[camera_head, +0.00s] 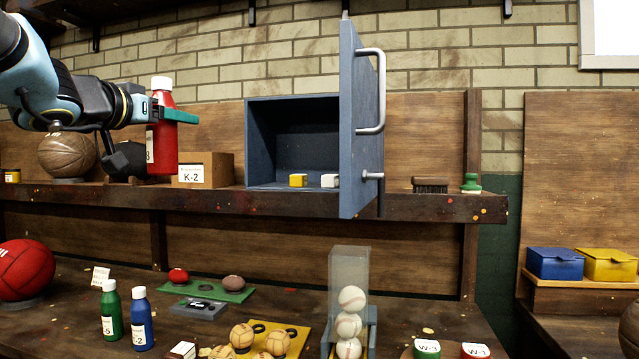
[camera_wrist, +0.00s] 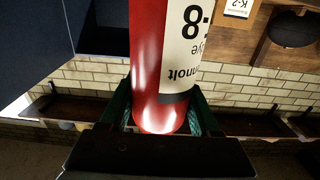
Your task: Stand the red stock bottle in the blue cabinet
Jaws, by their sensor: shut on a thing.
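The red stock bottle (camera_head: 162,135) has a white cap and a white label. My gripper (camera_head: 178,115) is shut on it and holds it upright, in front of the shelf and left of the cabinet. In the wrist view the red bottle (camera_wrist: 160,70) lies between the green fingers of my gripper (camera_wrist: 165,112). The blue cabinet (camera_head: 257,140) stands on the shelf with its door (camera_head: 358,130) swung open toward the camera.
A cardboard box labelled K-2 (camera_head: 205,168) stands on the shelf (camera_head: 290,203) between bottle and cabinet. A brown ball (camera_head: 66,154) is behind my arm. A brush (camera_head: 430,184) lies right of the door. Green (camera_head: 111,312) and blue (camera_head: 142,320) bottles stand on the bench below.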

